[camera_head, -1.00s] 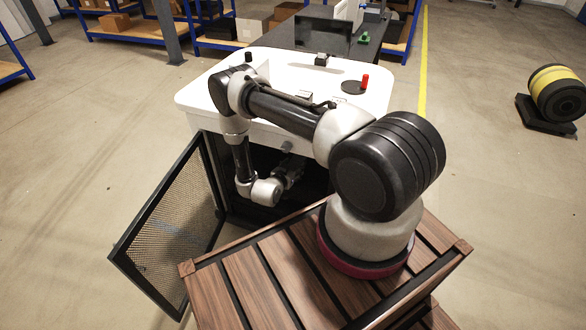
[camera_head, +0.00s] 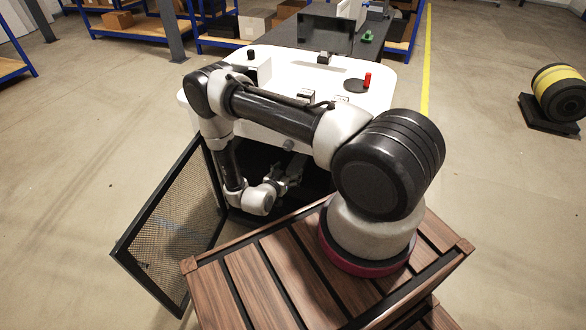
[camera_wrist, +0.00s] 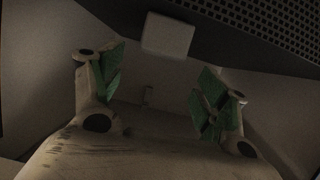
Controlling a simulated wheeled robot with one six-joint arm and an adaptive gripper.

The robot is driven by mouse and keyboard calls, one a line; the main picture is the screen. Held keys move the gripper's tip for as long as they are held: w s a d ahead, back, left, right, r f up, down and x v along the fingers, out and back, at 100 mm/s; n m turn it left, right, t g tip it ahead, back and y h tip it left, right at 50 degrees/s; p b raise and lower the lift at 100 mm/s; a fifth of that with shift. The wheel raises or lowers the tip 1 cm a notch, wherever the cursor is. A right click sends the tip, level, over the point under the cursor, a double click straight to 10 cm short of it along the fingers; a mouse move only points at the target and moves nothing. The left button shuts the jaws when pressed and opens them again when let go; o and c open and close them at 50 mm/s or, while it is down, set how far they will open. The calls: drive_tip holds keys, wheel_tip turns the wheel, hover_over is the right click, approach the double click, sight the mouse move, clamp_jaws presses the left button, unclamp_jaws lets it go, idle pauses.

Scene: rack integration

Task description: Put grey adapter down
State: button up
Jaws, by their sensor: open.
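A pale grey block, which looks like the grey adapter (camera_wrist: 168,35), rests on a light surface inside the dark enclosure, at the top middle of the wrist view. My gripper (camera_wrist: 158,88) is open, its green-padded fingers spread wide with nothing between them. The block lies beyond the fingertips, apart from both. In the head view my gripper (camera_head: 288,178) is low in the dark opening of the white-topped cabinet (camera_head: 295,120). The block cannot be made out in the head view.
A mesh door (camera_head: 175,230) stands open to the left of the opening. My arm passes in front of the cabinet's white top, which carries a red knob (camera_head: 367,80) and a black knob. In the wrist view a dark perforated panel (camera_wrist: 260,25) borders the upper right.

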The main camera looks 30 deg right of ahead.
drive_tip(key=v, duration=0.5)
idle(0.3)
